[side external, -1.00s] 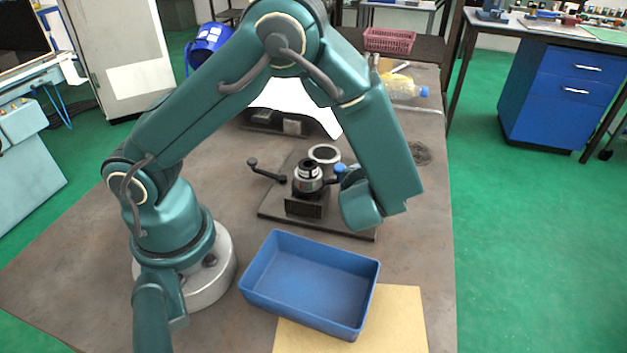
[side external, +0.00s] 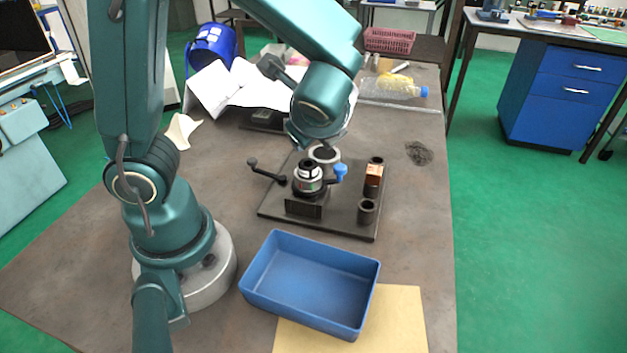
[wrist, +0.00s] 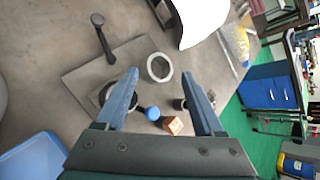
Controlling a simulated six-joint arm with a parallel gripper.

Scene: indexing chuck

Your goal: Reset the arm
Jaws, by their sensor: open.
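My gripper (wrist: 160,74) is open, its two blue-grey fingers apart with nothing between the tips. In the side view my wrist hangs above the far part of the dark fixture plate (side external: 340,222), and the fingers are hidden there. The indexing chuck (side external: 308,181) stands on the plate, with a black-knobbed lever (side external: 266,173) to its left and a blue knob (side external: 340,172) to its right. A pale ring (side external: 324,154) lies behind it. A copper-coloured block (side external: 374,175) sits at the right side of the plate, by dark cylindrical holders (side external: 367,211).
An empty blue bin (side external: 268,297) stands in front of the plate, partly over a tan sheet (side external: 405,320). White papers (side external: 230,88), a clear bottle (side external: 395,88) and a dark wiry tangle (side external: 419,153) lie farther back. The right table strip is mostly clear.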

